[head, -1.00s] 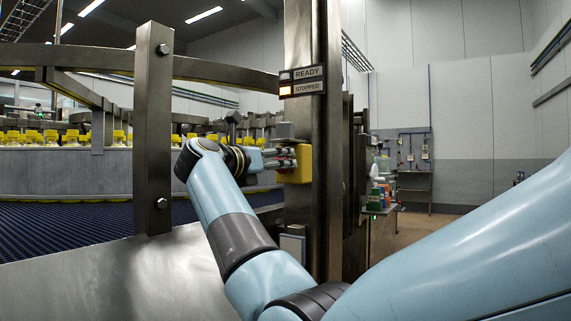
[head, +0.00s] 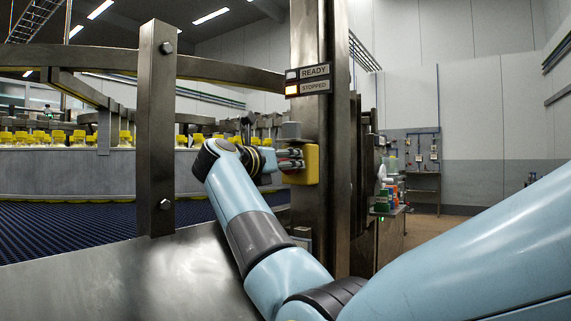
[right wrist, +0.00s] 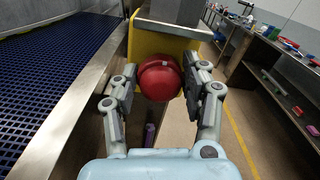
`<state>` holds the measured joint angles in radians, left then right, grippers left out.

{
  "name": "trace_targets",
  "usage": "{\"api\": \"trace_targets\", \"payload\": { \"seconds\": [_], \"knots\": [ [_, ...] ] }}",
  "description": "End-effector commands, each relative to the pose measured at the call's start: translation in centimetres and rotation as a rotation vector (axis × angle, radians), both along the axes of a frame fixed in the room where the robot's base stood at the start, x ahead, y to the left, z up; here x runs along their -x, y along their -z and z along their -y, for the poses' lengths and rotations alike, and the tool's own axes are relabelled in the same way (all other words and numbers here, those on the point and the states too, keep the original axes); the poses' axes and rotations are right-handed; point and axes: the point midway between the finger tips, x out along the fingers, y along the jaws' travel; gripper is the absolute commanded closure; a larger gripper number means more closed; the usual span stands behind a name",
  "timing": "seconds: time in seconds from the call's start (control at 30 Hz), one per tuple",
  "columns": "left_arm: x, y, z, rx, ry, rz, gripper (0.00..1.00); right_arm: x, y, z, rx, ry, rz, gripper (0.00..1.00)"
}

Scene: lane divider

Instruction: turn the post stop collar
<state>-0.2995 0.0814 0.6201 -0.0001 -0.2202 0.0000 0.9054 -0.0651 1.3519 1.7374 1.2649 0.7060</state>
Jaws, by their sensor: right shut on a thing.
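The post stop collar (right wrist: 160,80) is a round red part on the face of a yellow box (right wrist: 143,45), seen in the right wrist view. The yellow box (head: 311,165) also shows in the head view, fixed to the steel post (head: 309,125). My right gripper (right wrist: 160,90) has one finger on each side of the red collar and is shut on it. In the head view my right gripper (head: 289,159) reaches the box from the left, and the collar is mostly hidden by its fingers. My left gripper is not in view.
A sign on the post reads READY and STOPPED (head: 307,87), with the STOPPED lamp lit orange. A steel upright (head: 156,130) and rails stand at left, by a blue conveyor belt (head: 70,218). A cluttered bench (head: 390,215) stands behind the post at right.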

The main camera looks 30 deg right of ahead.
Motion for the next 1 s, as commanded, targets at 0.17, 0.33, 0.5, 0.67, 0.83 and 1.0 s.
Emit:
{"api": "trace_targets", "payload": {
  "seconds": [0.17, 0.33, 0.5, 0.67, 0.83, 1.0],
  "knots": [
    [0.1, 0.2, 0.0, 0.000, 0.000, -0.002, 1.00, 0.0, 0.1, 0.0, -0.005, -0.001, 0.011, 0.86],
    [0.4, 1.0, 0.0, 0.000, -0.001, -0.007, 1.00, 0.0, 0.3, 0.0, -0.026, -0.001, 0.063, 0.86],
    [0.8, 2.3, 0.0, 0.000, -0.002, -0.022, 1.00, 0.0, 0.5, 0.0, -0.067, -0.001, 0.162, 0.86],
    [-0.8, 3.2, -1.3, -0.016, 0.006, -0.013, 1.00, 0.1, 0.5, 0.0, -0.114, -0.001, 0.275, 0.86],
    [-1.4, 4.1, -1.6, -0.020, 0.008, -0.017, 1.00, 0.1, 0.5, 0.0, -0.163, -0.002, 0.389, 0.86],
    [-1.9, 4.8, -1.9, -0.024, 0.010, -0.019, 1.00, 0.2, 0.4, 0.1, -0.201, -0.001, 0.483, 0.86]
  ]
}}
